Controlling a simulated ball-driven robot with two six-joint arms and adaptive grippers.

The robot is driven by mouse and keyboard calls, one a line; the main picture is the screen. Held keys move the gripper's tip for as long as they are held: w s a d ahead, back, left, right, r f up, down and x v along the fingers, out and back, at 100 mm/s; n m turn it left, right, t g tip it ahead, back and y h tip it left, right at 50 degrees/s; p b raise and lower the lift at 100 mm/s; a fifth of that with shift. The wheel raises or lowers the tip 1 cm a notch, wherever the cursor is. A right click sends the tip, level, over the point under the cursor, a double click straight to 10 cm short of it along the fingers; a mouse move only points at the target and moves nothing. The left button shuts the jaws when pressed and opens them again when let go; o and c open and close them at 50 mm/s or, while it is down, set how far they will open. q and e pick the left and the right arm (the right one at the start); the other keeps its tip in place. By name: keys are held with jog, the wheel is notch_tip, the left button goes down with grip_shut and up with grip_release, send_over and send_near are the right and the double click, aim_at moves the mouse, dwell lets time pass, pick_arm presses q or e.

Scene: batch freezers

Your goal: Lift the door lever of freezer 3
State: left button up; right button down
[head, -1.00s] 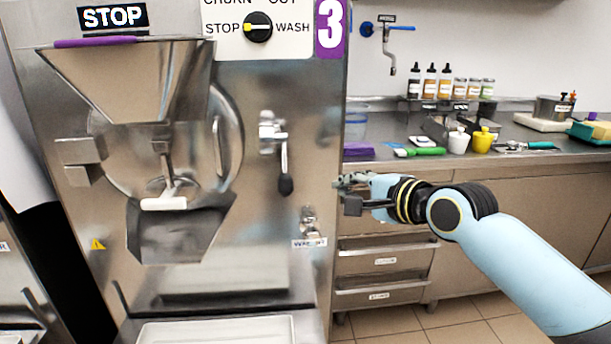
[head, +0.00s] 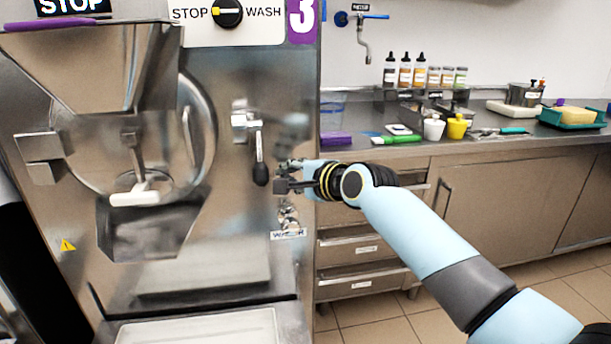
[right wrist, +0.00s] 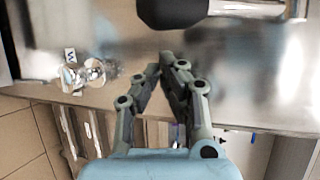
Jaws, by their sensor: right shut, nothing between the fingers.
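Freezer 3 (head: 225,120) is the steel machine at the left of the head view, with a purple "3" label (head: 302,18). Its door lever (head: 258,150) hangs down from a steel pivot and ends in a black knob. In the right wrist view the black knob (right wrist: 172,12) is at the top edge. My right gripper (head: 280,178) is shut and empty, just right of and slightly below the knob, apart from it in the head view. In the right wrist view the right gripper's fingertips (right wrist: 167,62) are together below the knob. My left gripper is not in view.
A water tap (head: 288,218) sits on the freezer just below my right gripper. A white handle (head: 133,195) and the hopper (head: 95,65) are further left. The counter (head: 480,130) with bottles and cups stands behind my right arm.

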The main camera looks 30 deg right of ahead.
jog(key=shift+s+a+r, duration=0.25)
jog(key=shift+s+a, duration=0.1)
jog(key=shift+a, duration=0.2)
jog(key=shift+s+a+r, duration=0.2)
jog(key=shift+s+a, duration=0.15)
jog(key=shift+a, duration=0.2)
jog(key=shift+p, duration=0.3)
